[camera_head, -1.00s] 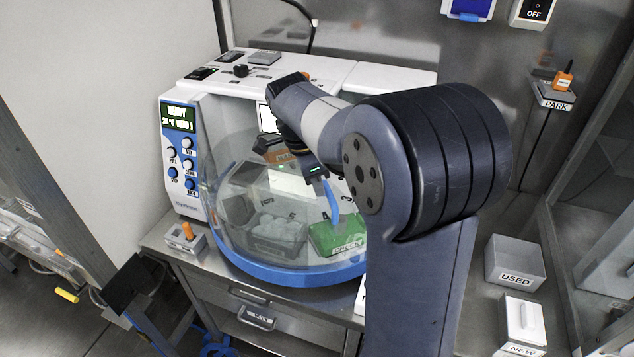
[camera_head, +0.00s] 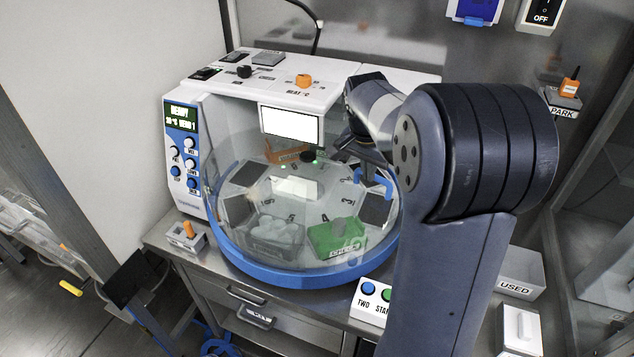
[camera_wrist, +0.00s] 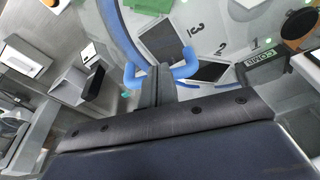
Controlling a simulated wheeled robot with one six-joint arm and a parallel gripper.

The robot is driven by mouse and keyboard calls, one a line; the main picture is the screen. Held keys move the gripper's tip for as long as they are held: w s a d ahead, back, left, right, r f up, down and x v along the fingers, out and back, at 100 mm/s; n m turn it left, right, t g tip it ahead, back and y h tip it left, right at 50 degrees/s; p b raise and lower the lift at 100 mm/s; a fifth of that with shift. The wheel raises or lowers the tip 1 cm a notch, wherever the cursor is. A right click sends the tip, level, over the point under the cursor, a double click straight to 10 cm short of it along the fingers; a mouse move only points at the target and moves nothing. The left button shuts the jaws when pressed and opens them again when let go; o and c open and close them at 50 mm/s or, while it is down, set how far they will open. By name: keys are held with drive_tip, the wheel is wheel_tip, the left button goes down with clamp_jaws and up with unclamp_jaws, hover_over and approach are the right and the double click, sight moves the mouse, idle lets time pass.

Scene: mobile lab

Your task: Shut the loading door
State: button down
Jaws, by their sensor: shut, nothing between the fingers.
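The loading door is a clear curved panel (camera_head: 232,222) on the front of the white machine, above a blue rim (camera_head: 285,275). Its exact edges are hard to make out through the reflections. A blue handle (camera_head: 374,184) is at the right of the clear front; it also shows in the wrist view (camera_wrist: 185,65). My gripper (camera_head: 358,166) is at the handle. In the wrist view its shut fingers (camera_wrist: 155,84) lie against or just in front of the handle's middle, with blue ends showing on both sides. I cannot tell whether they touch.
Inside are a green tray (camera_head: 322,240), a grey tray of white balls (camera_head: 275,235) and numbered dark slots. A box with blue and green buttons (camera_head: 372,300) stands at the front right. A box with an orange lever (camera_head: 190,238) stands at the left. A USED bin (camera_head: 520,275) is at the right.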

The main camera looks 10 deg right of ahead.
drive_tip(key=w+d+n+p, duration=0.3)
drive_tip(key=w+d+n, duration=0.1)
drive_tip(key=w+d, duration=0.2)
drive_tip(key=shift+w+d+t+y+p, duration=0.3)
drive_tip(key=shift+w+d+p, duration=0.1)
drive_tip(key=shift+d, duration=0.1)
idle(0.3)
